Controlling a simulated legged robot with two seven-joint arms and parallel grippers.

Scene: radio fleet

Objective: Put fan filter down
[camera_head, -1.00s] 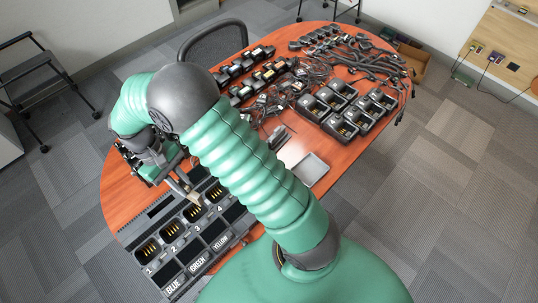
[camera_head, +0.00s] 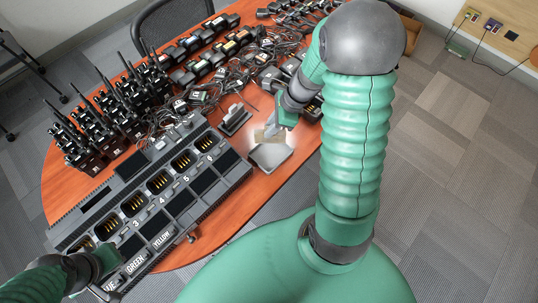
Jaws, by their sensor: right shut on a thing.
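My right gripper (camera_head: 272,132) is over the table, just behind a small square grey tray (camera_head: 270,158). It is shut on a small, thin, tan piece, which I take to be the fan filter (camera_head: 261,136); it is partly hidden and its edges are hard to make out. I cannot tell whether the piece touches the table. My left gripper (camera_head: 108,291) is low at the left, by the near-left end of the charger; its fingers are too dark and small to read.
A long multi-slot charger (camera_head: 190,212) lies in front, left of the tray. Several black radios (camera_head: 100,135) stand at the table's left. Cables (camera_head: 190,105) and single chargers (camera_head: 285,75) fill the back. Bare orange tabletop (camera_head: 265,185) shows around the tray.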

